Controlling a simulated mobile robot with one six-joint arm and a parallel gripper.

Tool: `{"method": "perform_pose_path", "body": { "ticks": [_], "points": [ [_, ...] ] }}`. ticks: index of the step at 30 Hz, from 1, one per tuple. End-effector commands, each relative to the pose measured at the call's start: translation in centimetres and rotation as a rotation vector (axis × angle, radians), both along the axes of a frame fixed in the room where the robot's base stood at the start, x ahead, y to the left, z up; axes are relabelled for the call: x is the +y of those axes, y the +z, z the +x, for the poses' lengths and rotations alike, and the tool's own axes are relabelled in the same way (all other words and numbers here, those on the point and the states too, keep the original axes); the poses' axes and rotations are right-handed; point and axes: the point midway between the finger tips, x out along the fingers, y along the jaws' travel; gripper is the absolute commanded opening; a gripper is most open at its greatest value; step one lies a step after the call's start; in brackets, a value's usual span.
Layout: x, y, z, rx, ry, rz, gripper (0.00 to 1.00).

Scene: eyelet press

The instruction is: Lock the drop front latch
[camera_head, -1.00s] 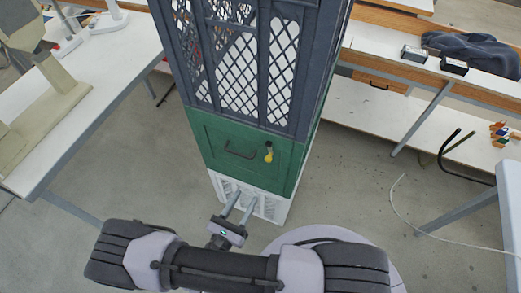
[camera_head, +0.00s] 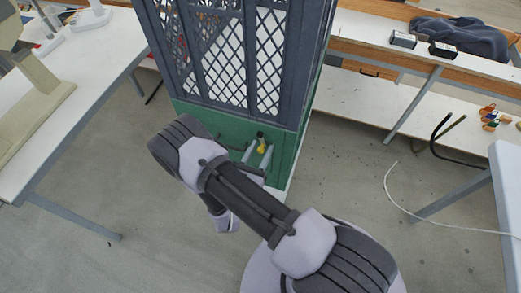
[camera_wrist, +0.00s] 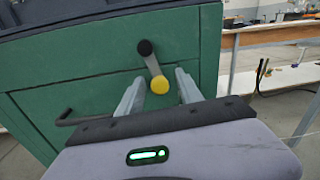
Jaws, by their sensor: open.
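The green drop front (camera_head: 222,122) is the panel below the mesh cage and stands closed; it fills much of the wrist view (camera_wrist: 85,75). Its latch is a small lever with a black pivot and a yellow knob (camera_wrist: 159,84), hanging down and slightly right of the pivot in the wrist view. In the head view the yellow knob (camera_head: 262,148) shows just past my fingers. My gripper (camera_wrist: 158,88) is open, its two grey fingers on either side of the knob. Whether they touch it I cannot tell. My arm hides the lower panel in the head view.
A black bar handle (camera_wrist: 68,118) sits on the panel left of the latch. The dark mesh cage (camera_head: 225,60) rises above. White tables stand at left (camera_head: 80,105) and right (camera_head: 345,110). A white cable (camera_head: 400,200) lies on the floor at right.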

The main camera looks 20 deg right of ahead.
Motion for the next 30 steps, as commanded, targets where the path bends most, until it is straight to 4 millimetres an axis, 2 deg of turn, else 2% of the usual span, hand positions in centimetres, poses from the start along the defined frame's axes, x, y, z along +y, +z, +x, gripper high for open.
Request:
{"method": "perform_pose_path", "body": {
  "ticks": [1,6,8,13,19,27,28,30],
  "points": [
    [0.0,0.0,0.0,0.000,0.000,0.000,0.43],
    [0.0,0.0,0.0,0.000,0.000,0.000,0.09],
    [0.0,0.0,0.0,0.000,0.000,0.000,0.00],
    [0.1,-0.1,0.1,-0.015,0.000,0.021,0.00],
    [1.0,-0.2,0.7,-0.145,-0.001,0.197,0.00],
    [1.1,-0.1,0.7,-0.157,0.000,0.213,0.00],
    [1.1,-0.1,0.7,-0.156,0.000,0.213,0.25],
    [1.1,-0.1,0.7,-0.156,0.000,0.213,0.39]
  ]
}}
